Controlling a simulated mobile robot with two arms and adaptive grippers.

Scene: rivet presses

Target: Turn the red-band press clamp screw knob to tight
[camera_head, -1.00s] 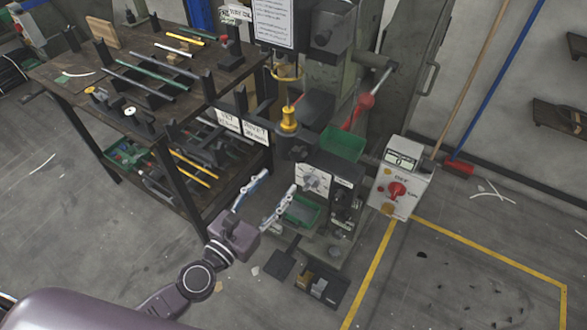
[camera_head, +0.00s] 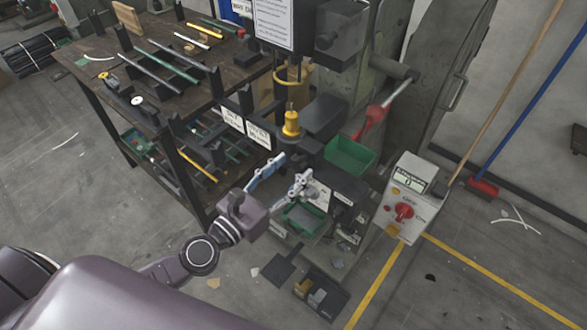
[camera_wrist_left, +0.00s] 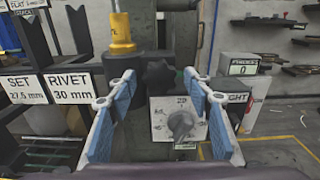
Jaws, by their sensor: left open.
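A black lobed knob (camera_wrist_left: 158,76) shows in the left wrist view, on the press just right of the yellow-collared spindle (camera_wrist_left: 121,36). My left gripper (camera_head: 288,172) is open and empty in front of the press, its blue-padded fingers apart. In the wrist view the left gripper (camera_wrist_left: 160,82) has its fingertips on either side of the knob in the picture; I cannot tell the gap in depth. Below it is a grey pointer dial (camera_wrist_left: 180,124) on a white numbered plate. In the head view the fingers cover that area. No red band is clear on this press.
A red-handled lever (camera_head: 371,118) and green bin (camera_head: 349,155) are on the press. A control box with a red switch (camera_head: 404,211) stands at right. A rack of rods (camera_head: 150,70) is at left. A green tray (camera_head: 304,219) lies below the gripper.

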